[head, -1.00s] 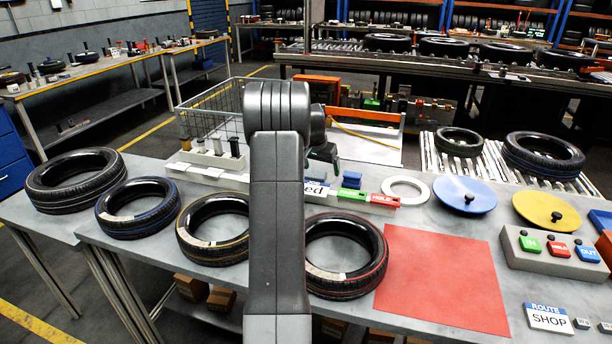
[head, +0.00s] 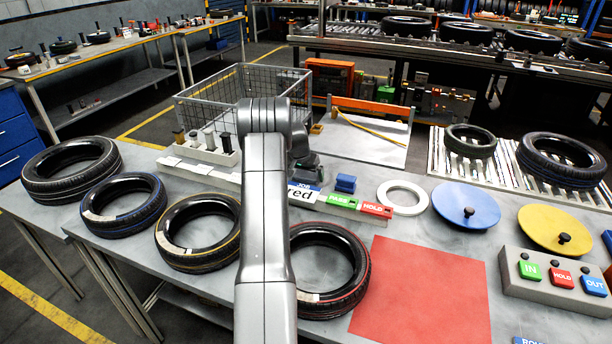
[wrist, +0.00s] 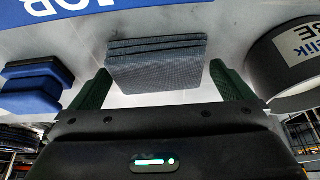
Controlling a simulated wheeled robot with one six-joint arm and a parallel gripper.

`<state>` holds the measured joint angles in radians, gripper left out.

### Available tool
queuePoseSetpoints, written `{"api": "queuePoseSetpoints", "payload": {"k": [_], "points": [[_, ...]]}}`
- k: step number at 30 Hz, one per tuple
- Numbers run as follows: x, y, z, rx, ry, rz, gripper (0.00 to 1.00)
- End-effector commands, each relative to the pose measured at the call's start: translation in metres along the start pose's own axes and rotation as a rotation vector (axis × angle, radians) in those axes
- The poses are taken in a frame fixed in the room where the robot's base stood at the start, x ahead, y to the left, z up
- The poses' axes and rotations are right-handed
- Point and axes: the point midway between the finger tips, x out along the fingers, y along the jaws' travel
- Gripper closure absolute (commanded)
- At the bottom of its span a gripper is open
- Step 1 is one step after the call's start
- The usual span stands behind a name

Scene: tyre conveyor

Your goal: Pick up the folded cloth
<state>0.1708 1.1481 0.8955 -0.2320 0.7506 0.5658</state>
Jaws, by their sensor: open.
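The folded cloth (wrist: 157,62) is a small blue-grey stack of several layers in the wrist view. It lies on the grey bench top between the green fingers of my gripper (wrist: 164,88). In the head view my arm hides the cloth, and only part of my gripper (head: 308,168) shows behind the arm.
A blue block (wrist: 36,82) and a blue-edged JOB sign (wrist: 60,10) are close by. Tyres (head: 205,232) and a red mat (head: 425,290) lie nearer on the bench; a wire basket (head: 195,110) stands behind.

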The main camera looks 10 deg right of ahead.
Motion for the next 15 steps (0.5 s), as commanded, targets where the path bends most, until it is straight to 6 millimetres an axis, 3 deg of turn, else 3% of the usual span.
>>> {"api": "queuePoseSetpoints", "payload": {"k": [8, 13, 15], "points": [[0.0033, 0.0001, -0.0001, 0.0, 0.001, 0.0, 0.0], [0.0031, 0.0001, -0.0001, 0.0, 0.001, 0.0, 0.31], [0.0029, 0.0001, -0.0002, 0.0, 0.001, 0.0, 0.32]]}}
